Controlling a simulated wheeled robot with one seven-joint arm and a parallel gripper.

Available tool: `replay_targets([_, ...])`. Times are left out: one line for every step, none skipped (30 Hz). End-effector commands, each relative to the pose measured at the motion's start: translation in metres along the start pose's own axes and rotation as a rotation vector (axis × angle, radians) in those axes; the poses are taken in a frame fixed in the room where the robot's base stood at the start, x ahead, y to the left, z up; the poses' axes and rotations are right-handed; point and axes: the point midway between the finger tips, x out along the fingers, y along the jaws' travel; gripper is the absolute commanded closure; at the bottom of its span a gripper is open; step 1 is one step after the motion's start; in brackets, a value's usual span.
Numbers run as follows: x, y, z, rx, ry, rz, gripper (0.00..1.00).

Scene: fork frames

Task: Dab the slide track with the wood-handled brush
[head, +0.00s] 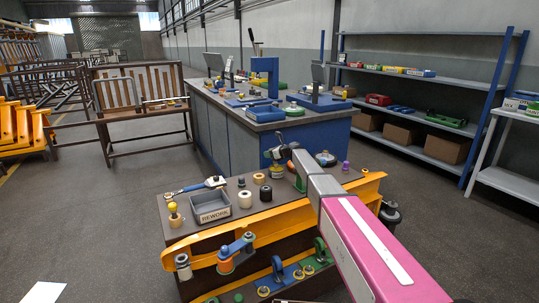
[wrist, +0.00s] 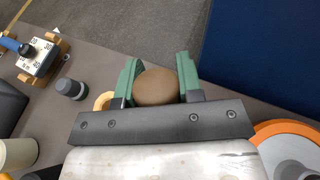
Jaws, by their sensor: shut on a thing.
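My gripper (wrist: 158,76) has its green fingers closed on a rounded brown piece (wrist: 157,88), which looks like the end of the brush's wooden handle. The brush's bristles are hidden from the wrist view. In the head view my gripper (head: 283,157) is over the back part of the dark worktop, partly hidden by my pink and grey arm. I cannot pick out the slide track with certainty. A blue-handled device with a pale marked block (wrist: 40,57) lies at the upper left of the wrist view, apart from my gripper.
The dark worktop (head: 285,198) carries a grey REWORK bin (head: 211,205), several rolls and small jars. A grey cylinder (wrist: 70,88) stands left of my gripper. An orange-rimmed disc (wrist: 270,130) is at the right. A blue workbench (head: 235,125) stands behind.

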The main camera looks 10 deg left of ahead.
Motion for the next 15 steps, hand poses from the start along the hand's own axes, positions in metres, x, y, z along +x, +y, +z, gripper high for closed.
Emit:
replay_targets([0.0002,-0.0001,-0.0005,0.000,0.000,0.000,0.90])
replay_targets([0.0003,0.0000,-0.0008,0.000,0.000,0.000,0.90])
replay_targets([0.0004,0.0000,-0.0011,0.000,0.000,0.000,0.90])
replay_targets([0.0005,0.0000,-0.0014,0.000,0.000,0.000,0.90])
replay_targets([0.0007,-0.0001,-0.0017,0.000,0.000,0.000,0.90])
replay_targets([0.0008,0.0000,-0.0020,0.000,0.000,0.000,0.90])
replay_targets([0.0009,0.0000,-0.0023,0.000,0.000,0.000,0.90])
replay_targets([0.0010,0.0000,-0.0026,0.000,0.000,0.000,0.90])
replay_targets([0.0012,0.0000,-0.0030,0.000,0.000,0.000,0.90])
replay_targets([0.0013,0.0000,-0.0033,0.000,0.000,0.000,0.90])
replay_targets([0.0013,0.0000,-0.0035,0.000,0.000,0.000,0.90])
replay_targets([0.0015,-0.0001,-0.0039,0.000,0.000,0.000,0.90])
replay_targets([0.0016,0.0000,-0.0042,0.000,0.000,0.000,0.90])
replay_targets([0.0017,0.0000,-0.0045,0.000,0.000,0.000,0.90])
replay_targets([0.0018,0.0000,-0.0049,0.000,0.000,0.000,0.90])
